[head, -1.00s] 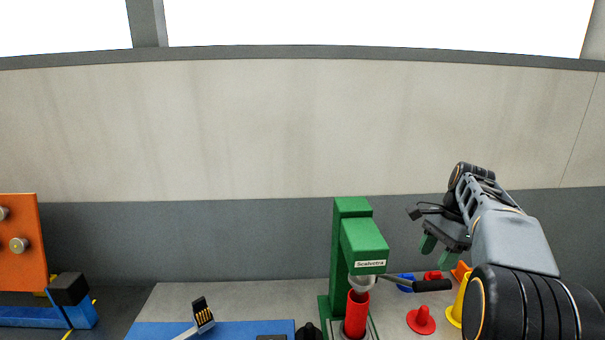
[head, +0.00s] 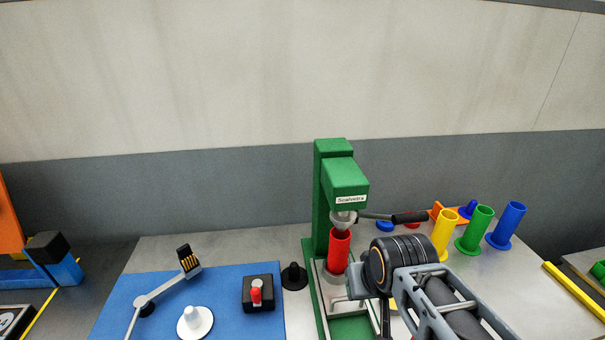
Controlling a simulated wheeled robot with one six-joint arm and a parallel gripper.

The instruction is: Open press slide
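The green press (head: 345,180) stands on the grey table with a label on its head and a black-handled lever (head: 408,217) pointing right. A red bobbin (head: 339,250) stands upright under the press head. Below it is a metal slide part (head: 334,284) with a thin bar in the press base. My gripper (head: 384,318) is low, just right of the press base, mostly hidden by my wrist and the picture's lower edge. Its fingertips do not show clearly, so I cannot tell whether it is open or touches the slide.
A blue mat (head: 225,320) at left holds a black box with a red switch (head: 257,293) and a white spindle (head: 194,321). A black cone (head: 294,276) stands beside the press. Yellow (head: 446,232), green (head: 476,228) and blue (head: 508,224) bobbins stand at right.

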